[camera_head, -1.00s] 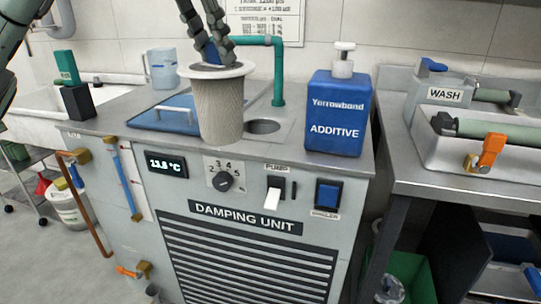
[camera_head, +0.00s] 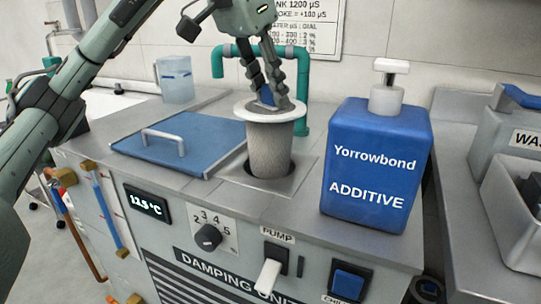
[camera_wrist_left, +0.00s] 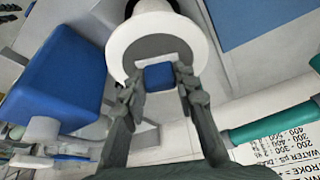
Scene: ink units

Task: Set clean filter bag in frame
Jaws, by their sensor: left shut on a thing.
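The filter bag (camera_head: 268,150) is a grey mesh cylinder with a wide white rim and a blue tab inside its top. My left gripper (camera_head: 268,100) is above it, its fingers reaching down inside the rim, shut on the blue tab. In the left wrist view the fingers (camera_wrist_left: 158,82) pinch the blue tab (camera_wrist_left: 160,76) within the white rim (camera_wrist_left: 122,48). The bag is upright over the square metal frame (camera_head: 298,172) in the unit's top. The rim stands well above the deck. My right gripper is out of view.
A blue Yorrowbond additive bottle (camera_head: 376,165) stands close to the right. A blue lid with a handle (camera_head: 182,143) lies left of the frame. A green pipe (camera_head: 302,105) rises behind the bag. A clear jug (camera_head: 177,80) stands at the back left.

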